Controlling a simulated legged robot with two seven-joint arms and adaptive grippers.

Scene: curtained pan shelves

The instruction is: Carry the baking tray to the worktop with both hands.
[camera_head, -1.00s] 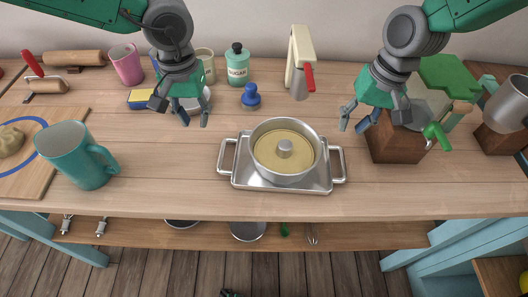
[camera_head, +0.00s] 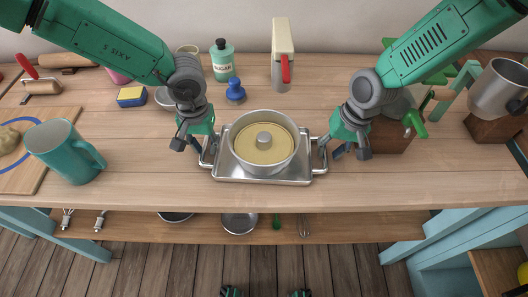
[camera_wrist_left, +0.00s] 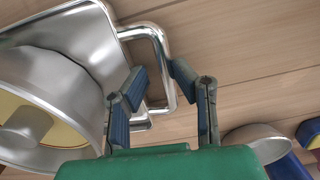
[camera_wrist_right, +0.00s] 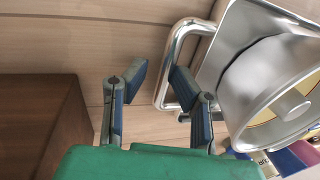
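The metal baking tray (camera_head: 225,170) lies on the wooden worktop with a bar handle at each end. A round steel pan (camera_head: 264,169) with a yellowish inside and a central knob stands on it. My left gripper (camera_head: 205,150) is at the tray's left handle. In the left wrist view, its open fingers (camera_wrist_left: 155,84) are either side of the handle bar (camera_wrist_left: 160,42). My right gripper (camera_head: 330,150) is at the right handle. In the right wrist view, its open fingers (camera_wrist_right: 158,84) are likewise either side of the bar (camera_wrist_right: 172,52). Finger contact is unclear.
A wooden block (camera_head: 390,137) stands close to my right gripper. The worktop's front edge is clear.

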